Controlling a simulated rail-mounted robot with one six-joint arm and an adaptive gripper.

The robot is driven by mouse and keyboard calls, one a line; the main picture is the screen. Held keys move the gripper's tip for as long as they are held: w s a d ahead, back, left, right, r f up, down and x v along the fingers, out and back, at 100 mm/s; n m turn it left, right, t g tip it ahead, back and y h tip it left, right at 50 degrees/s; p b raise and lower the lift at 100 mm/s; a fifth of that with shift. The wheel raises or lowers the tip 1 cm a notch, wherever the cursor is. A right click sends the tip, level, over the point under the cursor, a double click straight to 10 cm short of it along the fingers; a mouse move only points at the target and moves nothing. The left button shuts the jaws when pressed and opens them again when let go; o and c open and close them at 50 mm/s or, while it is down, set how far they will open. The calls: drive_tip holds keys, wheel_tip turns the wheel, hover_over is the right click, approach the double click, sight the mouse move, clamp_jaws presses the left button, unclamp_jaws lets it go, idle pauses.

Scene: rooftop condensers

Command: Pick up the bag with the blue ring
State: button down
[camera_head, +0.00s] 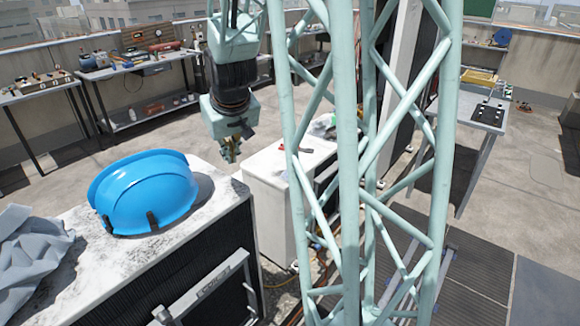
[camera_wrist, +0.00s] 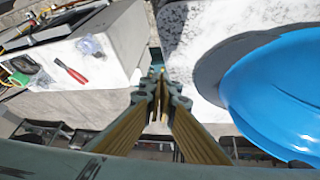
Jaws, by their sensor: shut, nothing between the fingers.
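A small clear, bluish crumpled bag (camera_wrist: 90,46) lies on the white box top (camera_wrist: 80,65) in the wrist view, at upper left. It is too small to tell whether it has a blue ring. In the head view my lattice column partly hides that top, and I cannot pick out the bag there. My gripper (camera_wrist: 158,82) is shut and empty, its fingertips meeting over the gap between the white box and the helmet's unit. In the head view my gripper (camera_head: 231,152) hangs left of the white box, apart from the bag.
A blue hard hat (camera_head: 147,192) sits on the near condenser unit, with grey crumpled cloth (camera_head: 28,262) beside it. Workbenches (camera_head: 130,65) line the parapet.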

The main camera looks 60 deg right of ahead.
drive_tip(key=s+d+f+m+h, duration=0.1)
drive_tip(key=s+d+f+m, duration=0.1)
drive_tip(key=d+f, duration=0.9)
drive_tip(key=s+d+f+m+h, duration=0.1)
drive_tip(key=s+d+f+m, duration=0.2)
drive_tip(key=d+f, duration=0.8)
drive_tip(key=d, duration=0.4)
drive_tip(key=shift+s+f+b, duration=0.35)
drive_tip(key=shift+f, duration=0.05)
drive_tip(key=shift+w+d, duration=0.15)
drive_tip(key=w+d, duration=0.4)
drive_tip(key=w+d+b, duration=0.1)
drive_tip(key=w+d, duration=0.3)
drive_tip(key=shift+d, duration=0.3)
drive_tip(key=shift+s+f+b, duration=0.1)
drive_tip(key=shift+f+b, duration=0.35)
drive_tip(key=shift+f, duration=0.3)
